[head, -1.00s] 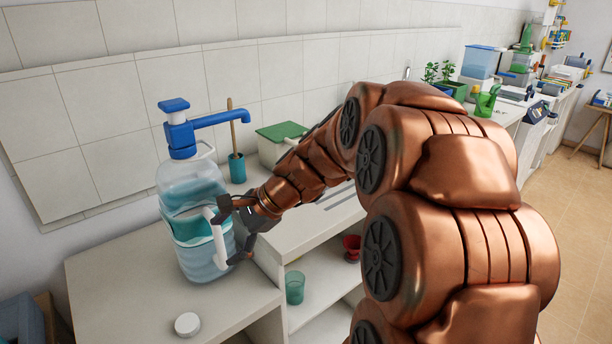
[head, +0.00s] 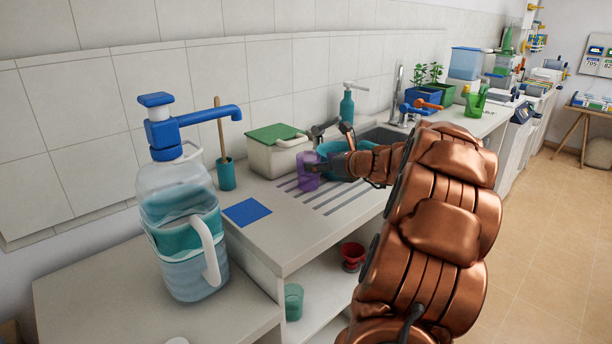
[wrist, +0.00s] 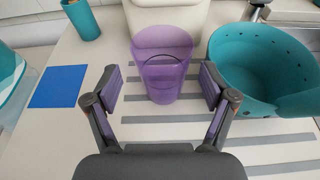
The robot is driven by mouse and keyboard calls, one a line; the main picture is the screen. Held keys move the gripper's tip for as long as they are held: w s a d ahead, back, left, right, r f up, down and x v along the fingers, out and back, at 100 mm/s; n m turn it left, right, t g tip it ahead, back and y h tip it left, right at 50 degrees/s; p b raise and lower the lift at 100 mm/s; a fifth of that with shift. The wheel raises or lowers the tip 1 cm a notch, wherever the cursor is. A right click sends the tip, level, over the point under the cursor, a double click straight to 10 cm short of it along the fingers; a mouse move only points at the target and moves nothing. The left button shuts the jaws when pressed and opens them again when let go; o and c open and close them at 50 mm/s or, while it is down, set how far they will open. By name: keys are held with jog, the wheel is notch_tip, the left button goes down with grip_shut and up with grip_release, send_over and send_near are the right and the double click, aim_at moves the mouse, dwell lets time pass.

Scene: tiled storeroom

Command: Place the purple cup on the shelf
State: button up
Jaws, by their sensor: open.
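The purple cup (head: 308,171) is translucent and stands upright on the grooved drainboard of the counter. It also shows in the wrist view (wrist: 160,78), ahead of and between my fingers. My gripper (wrist: 162,90) is open, with one finger on each side of the cup's near part and gaps showing on both sides. In the head view my gripper (head: 333,152) is at the cup's right side. The shelf (head: 325,288) is the open space under the counter, holding a red cup (head: 352,256) and a green translucent cup (head: 293,301).
A teal basin (wrist: 262,75) stands close right of the cup. A white box with a green lid (head: 277,150) is just behind it. A blue square (head: 247,211) lies on the counter to the left. A large water jug (head: 180,225) stands at the left.

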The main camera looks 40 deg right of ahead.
aim_at(308, 159)
jog(key=shift+x, duration=2.8)
jog(key=shift+d+r, duration=0.1)
jog(key=shift+r, duration=0.1)
jog(key=c, duration=0.8)
jog(key=shift+c, duration=0.2)
jog(key=shift+r, duration=0.1)
